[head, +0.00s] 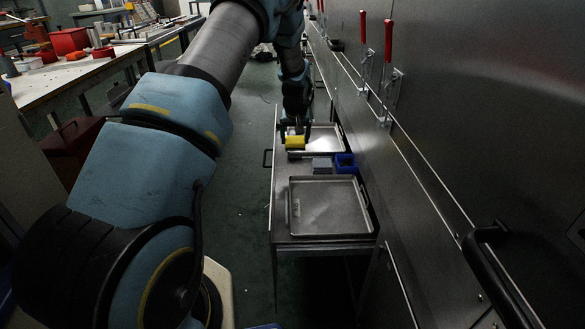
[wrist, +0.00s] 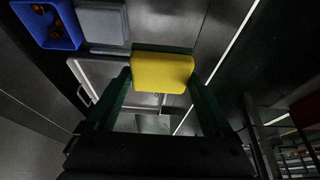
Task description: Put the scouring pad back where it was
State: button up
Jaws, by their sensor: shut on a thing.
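The scouring pad is a yellow block with a green layer; it shows in the head view (head: 295,142) and in the wrist view (wrist: 162,72). My gripper (head: 296,132) is shut on it, with one finger at each side of the pad in the wrist view. The pad appears held above the cart top, in front of the left part of the far metal tray (head: 325,134). That tray also shows behind the pad in the wrist view (wrist: 92,72). Whether the pad touches anything below is hard to tell.
A near empty metal tray (head: 330,210) lies on the cart (head: 281,200). Between the trays are a grey block (head: 322,165) and a blue bin (head: 345,163), which holds small orange-brown things in the wrist view (wrist: 70,40). The dryer wall with red-handled clamps (head: 388,40) runs along the right.

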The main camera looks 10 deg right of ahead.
notch_tip(320, 180, down, 10)
jog(key=shift+d+r+b, duration=0.1)
jog(key=shift+d+b, duration=0.05)
jog(key=shift+b, duration=0.15)
jog(key=o, duration=1.1)
jog(key=shift+c, duration=0.2)
